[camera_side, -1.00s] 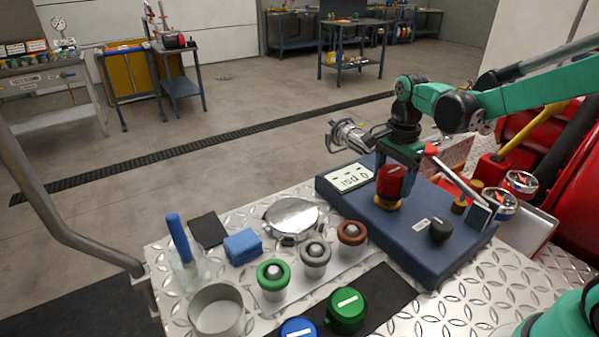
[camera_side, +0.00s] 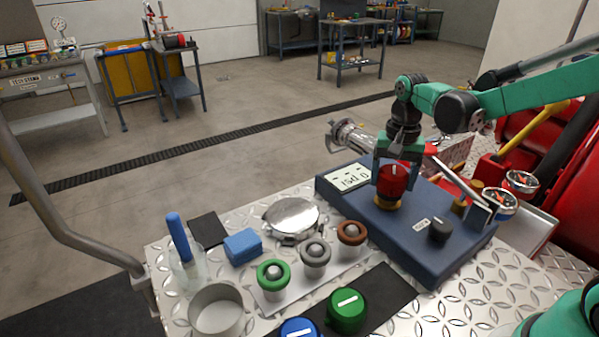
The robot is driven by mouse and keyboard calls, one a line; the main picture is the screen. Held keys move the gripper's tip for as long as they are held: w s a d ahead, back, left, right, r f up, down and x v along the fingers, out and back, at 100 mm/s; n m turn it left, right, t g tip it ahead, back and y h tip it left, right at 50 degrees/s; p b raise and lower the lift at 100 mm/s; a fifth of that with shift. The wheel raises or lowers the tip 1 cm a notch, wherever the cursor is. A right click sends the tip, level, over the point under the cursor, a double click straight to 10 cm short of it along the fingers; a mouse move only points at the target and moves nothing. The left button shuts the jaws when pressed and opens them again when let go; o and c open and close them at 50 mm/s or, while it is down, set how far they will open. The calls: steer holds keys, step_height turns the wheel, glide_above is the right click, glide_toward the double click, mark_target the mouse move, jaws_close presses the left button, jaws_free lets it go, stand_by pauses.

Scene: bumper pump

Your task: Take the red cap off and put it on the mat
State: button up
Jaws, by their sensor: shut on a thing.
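The red cap (camera_side: 392,184) with a white line on top sits at the brass fitting (camera_side: 388,203) on the blue panel (camera_side: 410,238). It looks upright and touching the brass, though a small gap cannot be ruled out. My gripper (camera_side: 396,170) points down from above and is shut on the red cap, with a finger on each side. The black mat (camera_side: 393,287) lies on the tread-plate top at the front, with a green cap (camera_side: 346,309) and a blue cap (camera_side: 298,329) on it; its front part is cut off by the frame.
A display reading 0 psi (camera_side: 351,178) and a black knob (camera_side: 440,231) are on the panel. A silver lid (camera_side: 293,216), blue sponge (camera_side: 243,245) and metal ring (camera_side: 217,311) stand left.

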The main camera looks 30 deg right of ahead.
steer(key=shift+n, duration=1)
steer(key=n, duration=0.3)
steer(key=shift+n, duration=1.1)
steer(key=n, duration=0.2)
steer(key=shift+n, duration=0.3)
steer(key=shift+r, duration=0.1)
steer(key=shift+r, duration=1.35)
